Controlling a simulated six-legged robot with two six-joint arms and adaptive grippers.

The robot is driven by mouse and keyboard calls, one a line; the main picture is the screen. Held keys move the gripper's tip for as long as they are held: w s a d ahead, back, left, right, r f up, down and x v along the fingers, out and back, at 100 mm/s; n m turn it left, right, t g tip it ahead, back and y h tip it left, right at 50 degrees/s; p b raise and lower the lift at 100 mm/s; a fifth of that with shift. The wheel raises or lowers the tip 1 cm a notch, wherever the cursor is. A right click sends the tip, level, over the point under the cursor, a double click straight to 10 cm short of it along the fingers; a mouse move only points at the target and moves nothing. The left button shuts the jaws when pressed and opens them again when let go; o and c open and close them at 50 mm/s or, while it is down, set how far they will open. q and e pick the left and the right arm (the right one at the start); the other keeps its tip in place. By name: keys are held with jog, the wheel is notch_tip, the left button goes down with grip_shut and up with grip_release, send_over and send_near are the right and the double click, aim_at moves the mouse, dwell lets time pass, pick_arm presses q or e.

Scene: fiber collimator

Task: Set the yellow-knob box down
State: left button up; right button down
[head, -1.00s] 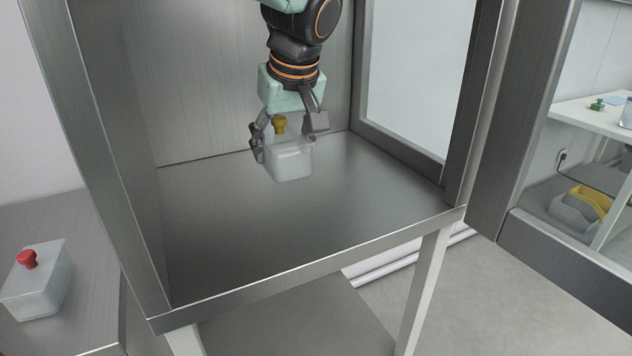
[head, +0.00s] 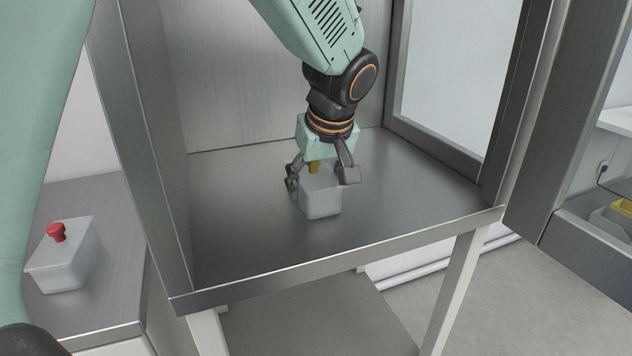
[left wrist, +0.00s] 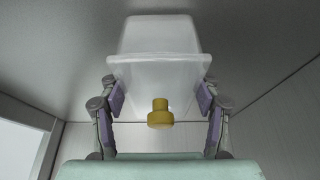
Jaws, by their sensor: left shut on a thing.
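The yellow-knob box (head: 321,199) is a translucent white box with a yellow knob (head: 314,167) on its lid. It is inside the metal cabinet, at or just above the cabinet floor (head: 400,210); I cannot tell whether its bottom touches. My left gripper (head: 322,180) points down from above and is shut on the box, one finger on each side. In the left wrist view the box (left wrist: 158,50) sits between both finger pads (left wrist: 160,98), with the knob facing the camera. My right gripper is not seen.
A similar box with a red knob (head: 62,262) stands on the counter (head: 115,210) at the left, outside the cabinet. The cabinet has a raised front edge (head: 340,256) and side posts. Its floor is clear around the held box. An open door frame stands at the right.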

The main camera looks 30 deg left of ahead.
pick_arm(q)
jog(key=shift+f, duration=0.2)
jog(key=o, duration=1.1)
jog(key=shift+w, duration=0.1)
jog(key=shift+o, duration=0.2)
jog(key=shift+r, duration=0.5)
jog(key=p+v, duration=0.3)
jog(key=v, duration=0.7)
jog(key=shift+d+r+p, duration=0.15)
jog(key=shift+r+p, duration=0.1)
jog(key=shift+p, duration=0.05)
jog(key=shift+s+d+r, duration=0.2)
jog(key=shift+s+r, duration=0.1)
jog(key=shift+r, duration=0.1)
